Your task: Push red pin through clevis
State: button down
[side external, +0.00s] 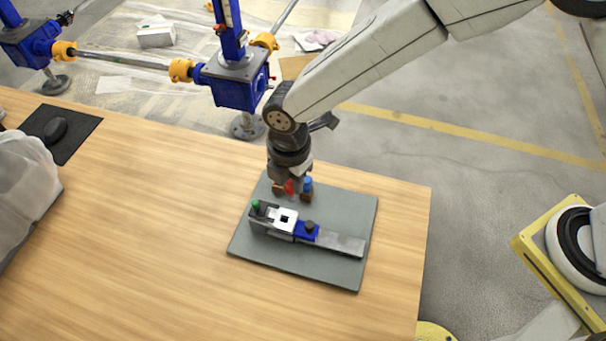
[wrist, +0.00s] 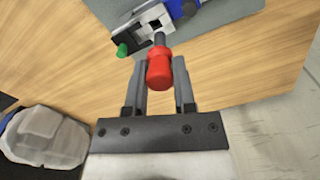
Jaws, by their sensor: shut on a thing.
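The red pin shows in the wrist view (wrist: 160,73) between the two fingers of my gripper (wrist: 159,64), which is shut on its red handle. Its dark shank points away from the fingers toward the clevis. In the side view, the red pin (side external: 290,187) is partly hidden by my gripper (side external: 289,180), behind the clevis assembly. The clevis, dark and silver with a square opening (side external: 287,219), lies along a bar on the grey mat; it also shows in the wrist view (wrist: 135,42). I cannot tell whether the shank touches the clevis.
A green-headed pin (side external: 255,204) stands at the clevis's left end. A blue block (side external: 306,231) with a dark knob sits on the grey bar (side external: 340,243).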

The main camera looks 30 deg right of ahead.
jog(key=shift+w+a+f+n, duration=0.1)
jog(key=shift+a+n, duration=0.5)
jog(key=shift+a, duration=0.4)
jog(key=shift+f, duration=0.1)
jog(key=shift+f, duration=2.4)
jog(key=shift+f, duration=2.3)
jog(key=shift+c, duration=1.8)
grip_release()
jog(key=shift+w, duration=0.1)
notch_tip(320, 180, up, 8)
jog(key=shift+s, duration=0.2)
